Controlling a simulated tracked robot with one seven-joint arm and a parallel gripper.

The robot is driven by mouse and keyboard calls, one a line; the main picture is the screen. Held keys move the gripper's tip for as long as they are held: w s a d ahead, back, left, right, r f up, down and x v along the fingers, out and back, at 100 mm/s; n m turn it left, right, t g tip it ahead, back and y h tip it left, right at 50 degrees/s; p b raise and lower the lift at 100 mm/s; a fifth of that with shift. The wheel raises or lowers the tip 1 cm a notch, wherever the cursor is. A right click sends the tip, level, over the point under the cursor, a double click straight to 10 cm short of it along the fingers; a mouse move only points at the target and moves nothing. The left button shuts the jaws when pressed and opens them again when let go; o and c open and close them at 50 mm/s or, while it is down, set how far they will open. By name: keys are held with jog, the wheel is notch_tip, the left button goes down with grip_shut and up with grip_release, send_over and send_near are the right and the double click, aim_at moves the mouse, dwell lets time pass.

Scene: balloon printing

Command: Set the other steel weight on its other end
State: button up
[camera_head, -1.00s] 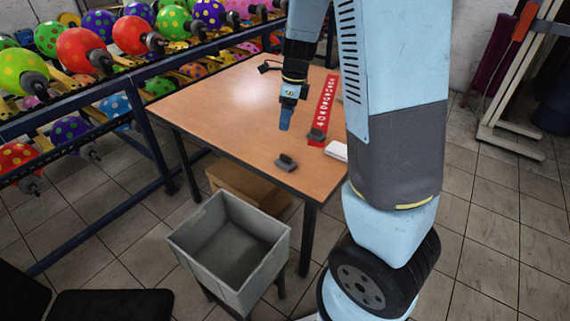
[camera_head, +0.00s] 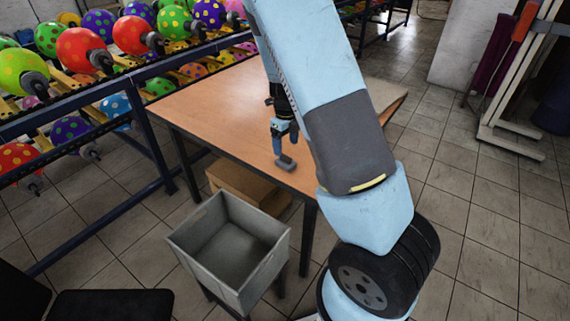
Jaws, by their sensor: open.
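A small dark grey steel weight (camera_head: 286,164) rests on the wooden table (camera_head: 205,110) near its front right edge. My gripper (camera_head: 285,150) points down just above this weight, its blue fingers open. The fingers overlap the top of the weight in the picture, and I cannot tell if they touch it. The second weight, the red printed strip and the white item are hidden behind my arm.
A grey open bin (camera_head: 188,238) stands on the floor in front of the table. A cardboard box (camera_head: 235,184) is under the table. A rack of dotted balloons (camera_head: 80,50) runs along the left. The table's left part is clear.

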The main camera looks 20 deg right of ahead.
aim_at(286, 156)
jog(key=shift+s+f, duration=0.15)
jog(key=shift+f, duration=3.5)
grip_shut()
